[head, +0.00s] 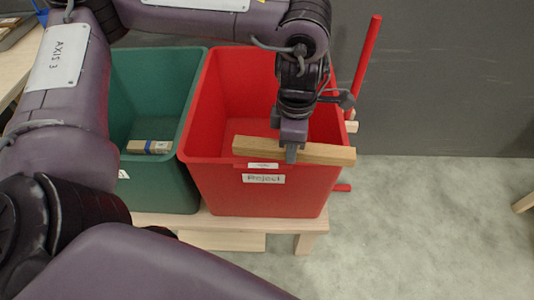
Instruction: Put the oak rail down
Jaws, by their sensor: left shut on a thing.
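The oak rail (325,153) is a pale wooden bar with squared ends. It lies nearly level across the front of the red bin (205,150), which has a label reading "Reject". My left gripper (291,154) comes down from above and is shut on the rail near its middle. The rail's right end reaches past the bin's right side. I cannot tell whether the rail touches the bin's rim or hangs just above it. My right gripper is not in view.
A green bin (160,185) stands left of the red bin, with a small wooden block (150,147) inside. Both bins stand on a low wooden bench (225,224). A red pole (367,52) rises behind the red bin. The grey floor (430,230) at right is mostly clear.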

